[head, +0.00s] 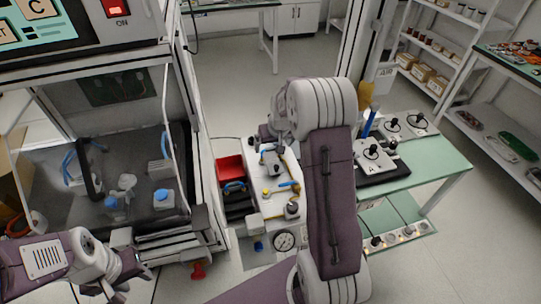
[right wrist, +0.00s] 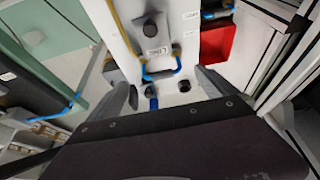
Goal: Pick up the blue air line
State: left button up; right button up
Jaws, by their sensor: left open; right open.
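Several blue pieces show, and I cannot tell for sure which is the blue air line. A short curved blue tube (head: 290,186) lies on the white panel beside yellow tubing. In the right wrist view a bent blue tube (right wrist: 161,74) shows between and beyond my fingers. Another blue piece (head: 235,184) lies at the black bin, and a blue upright tube (head: 367,122) stands at the green table. My right gripper (right wrist: 168,85) is open and empty above the panel; in the head view my right arm partly hides this area. My left gripper (head: 118,286) is open, low at left.
A red bin (head: 230,167) and a black bin (head: 238,205) sit left of the white panel (head: 262,204). A round gauge (head: 284,240) is at its near end. The green table (head: 425,160) with a device marked A stands right. A glass-fronted cabinet is at left.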

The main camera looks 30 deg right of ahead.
aim_at(271, 150)
jog(key=shift+w+d+f, duration=0.1)
jog(key=shift+w+f, duration=0.2)
jog(key=shift+f, duration=0.3)
jog(key=x, duration=0.5)
jog(key=shift+w+b, duration=0.15)
jog(key=shift+b, duration=0.15)
jog(key=c, duration=1.6)
jog(key=shift+o, duration=0.2)
notch_tip(271, 150, up, 10)
jog(key=shift+r+p, duration=0.1)
jog(key=shift+p, duration=0.7)
